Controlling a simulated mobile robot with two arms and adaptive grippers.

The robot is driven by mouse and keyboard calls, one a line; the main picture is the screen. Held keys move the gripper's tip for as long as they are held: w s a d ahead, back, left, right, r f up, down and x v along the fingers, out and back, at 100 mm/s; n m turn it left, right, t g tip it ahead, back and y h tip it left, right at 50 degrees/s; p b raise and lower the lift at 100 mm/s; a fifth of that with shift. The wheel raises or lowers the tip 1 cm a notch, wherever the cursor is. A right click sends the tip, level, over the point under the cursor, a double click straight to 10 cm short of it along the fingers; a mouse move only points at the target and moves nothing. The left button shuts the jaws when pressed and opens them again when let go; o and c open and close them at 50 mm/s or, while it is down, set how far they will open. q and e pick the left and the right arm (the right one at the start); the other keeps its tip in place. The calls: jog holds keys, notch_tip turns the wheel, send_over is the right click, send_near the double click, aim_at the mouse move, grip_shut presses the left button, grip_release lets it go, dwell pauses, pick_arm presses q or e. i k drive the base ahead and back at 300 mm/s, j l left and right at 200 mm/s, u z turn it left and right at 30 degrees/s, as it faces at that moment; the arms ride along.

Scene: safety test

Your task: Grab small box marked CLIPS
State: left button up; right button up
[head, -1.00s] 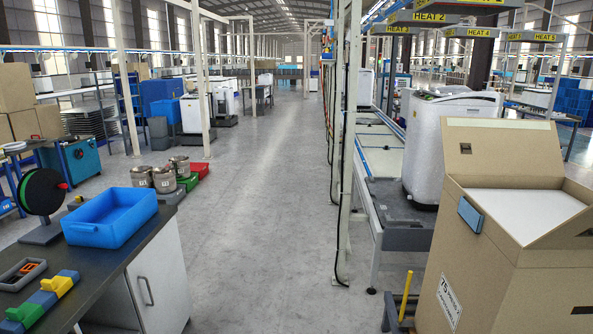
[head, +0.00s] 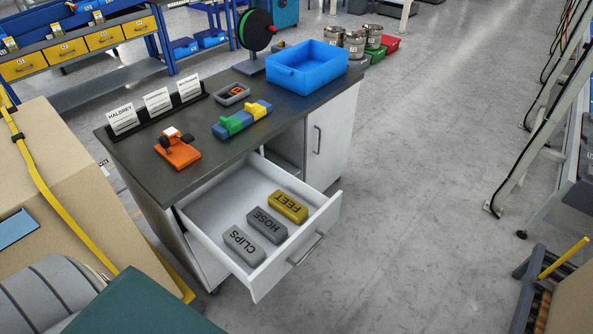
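The small box marked CLIPS (head: 243,245) is light grey and lies in the open white drawer (head: 215,205) of a dark-topped cabinet, near the drawer's front left corner. Its label reads upside down from here. Beside it lie a darker grey box marked HOSE (head: 267,225) and a yellow box marked FEET (head: 288,206), in a row along the drawer front. Neither of my grippers shows in the head view.
On the dark worktop (head: 140,150) are a blue bin (head: 306,68), an orange device (head: 177,150), coloured blocks (head: 241,120) and name cards (head: 157,104). A cardboard box with a yellow strap (head: 70,170) stands close at left. The floor right of the drawer is clear.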

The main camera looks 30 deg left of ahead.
aim_at(236, 238)
jog(key=u, duration=0.9)
